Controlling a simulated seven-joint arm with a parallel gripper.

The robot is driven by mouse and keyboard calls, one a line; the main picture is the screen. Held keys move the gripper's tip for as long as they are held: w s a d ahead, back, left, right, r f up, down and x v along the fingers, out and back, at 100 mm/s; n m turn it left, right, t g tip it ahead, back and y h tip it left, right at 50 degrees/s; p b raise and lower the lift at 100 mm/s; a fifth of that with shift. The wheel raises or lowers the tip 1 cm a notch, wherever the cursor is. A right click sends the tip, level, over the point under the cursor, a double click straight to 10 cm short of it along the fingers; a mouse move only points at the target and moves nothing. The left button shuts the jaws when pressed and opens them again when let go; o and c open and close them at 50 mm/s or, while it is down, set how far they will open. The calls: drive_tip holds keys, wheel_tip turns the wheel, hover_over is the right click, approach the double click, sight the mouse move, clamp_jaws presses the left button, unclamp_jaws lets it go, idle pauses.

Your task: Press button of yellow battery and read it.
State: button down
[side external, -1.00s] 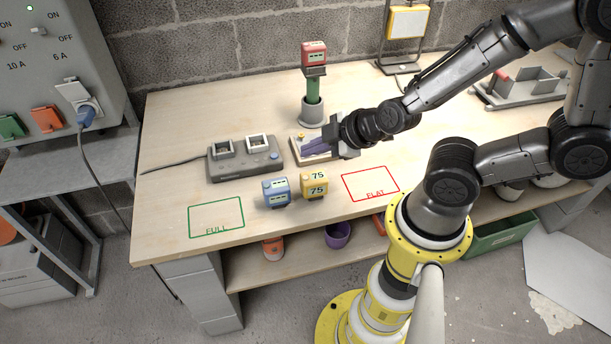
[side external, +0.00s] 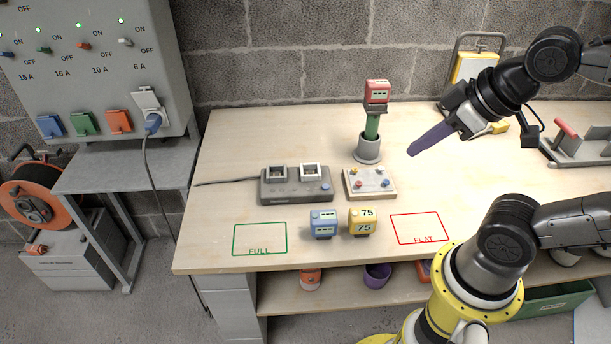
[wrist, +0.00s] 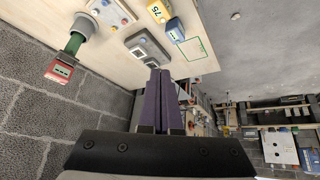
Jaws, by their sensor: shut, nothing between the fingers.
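The yellow battery (side external: 362,222) stands on the bench in front of the button board; its two displays read 75. It also shows at the top of the wrist view (wrist: 157,11). A blue battery (side external: 323,224) stands just left of it, its displays showing dashes. The white button board (side external: 370,183) carries several coloured buttons, yellow, blue and red. My gripper (side external: 412,151) has long purple fingers, closed together and empty, in the air up and to the right of the board, apart from the batteries. In the wrist view the fingers (wrist: 160,78) are together.
A grey charger (side external: 296,186) with two bays sits left of the board. A red battery (side external: 377,92) stands on a green post in a grey base behind the board. A green FULL outline (side external: 259,239) and red FLAT outline (side external: 419,229) are empty.

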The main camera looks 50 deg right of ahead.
drive_tip(key=shift+s+d+f+m+g, duration=0.1)
drive_tip(key=shift+s+f+m+g, duration=0.45)
drive_tip(key=shift+s+m, duration=0.2)
